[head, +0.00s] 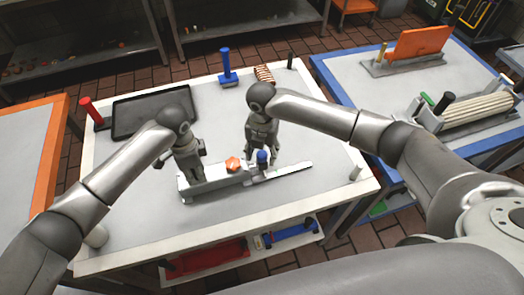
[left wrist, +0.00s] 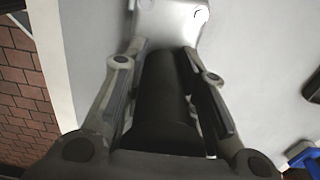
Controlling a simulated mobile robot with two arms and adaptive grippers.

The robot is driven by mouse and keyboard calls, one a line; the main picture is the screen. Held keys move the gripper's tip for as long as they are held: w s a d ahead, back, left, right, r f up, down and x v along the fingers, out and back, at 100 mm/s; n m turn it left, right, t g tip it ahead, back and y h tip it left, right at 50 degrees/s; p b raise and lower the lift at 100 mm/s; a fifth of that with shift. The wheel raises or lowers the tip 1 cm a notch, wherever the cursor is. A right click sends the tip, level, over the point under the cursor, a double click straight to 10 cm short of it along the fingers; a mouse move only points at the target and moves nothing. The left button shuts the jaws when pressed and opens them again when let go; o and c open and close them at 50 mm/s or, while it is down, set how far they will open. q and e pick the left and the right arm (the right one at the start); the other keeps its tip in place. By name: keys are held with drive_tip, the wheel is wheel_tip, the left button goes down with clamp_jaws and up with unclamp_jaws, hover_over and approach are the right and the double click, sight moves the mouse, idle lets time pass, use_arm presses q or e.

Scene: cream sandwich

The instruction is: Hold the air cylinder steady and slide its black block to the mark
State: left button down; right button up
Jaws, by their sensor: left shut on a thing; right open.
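The air cylinder (head: 222,183) is a long grey metal device lying on the white table, with a thin bar reaching right. An orange knob (head: 232,163) and a blue knob (head: 262,158) stand on it. My left gripper (head: 191,178) is at its left end, shut on a dark handle-like part (left wrist: 168,90) seen between the fingers in the left wrist view. Pale metal (left wrist: 178,22) shows beyond that part. My right gripper (head: 262,157) is open above the bar, its fingers around the blue knob. I cannot clearly make out the black block or the mark.
A black tray (head: 135,115) lies at the back left beside a red-handled tool (head: 92,112). A blue-handled tool (head: 226,68) and a striped brown thing (head: 264,75) are at the back. A blue-edged table (head: 345,75) stands right. The front of the white table is clear.

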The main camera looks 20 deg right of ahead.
clamp_jaws()
drive_tip(key=shift+d, duration=2.15)
unclamp_jaws()
drive_tip(key=shift+a, duration=0.1)
drive_tip(key=shift+r, duration=0.1)
wheel_tip(320, 180, up, 12)
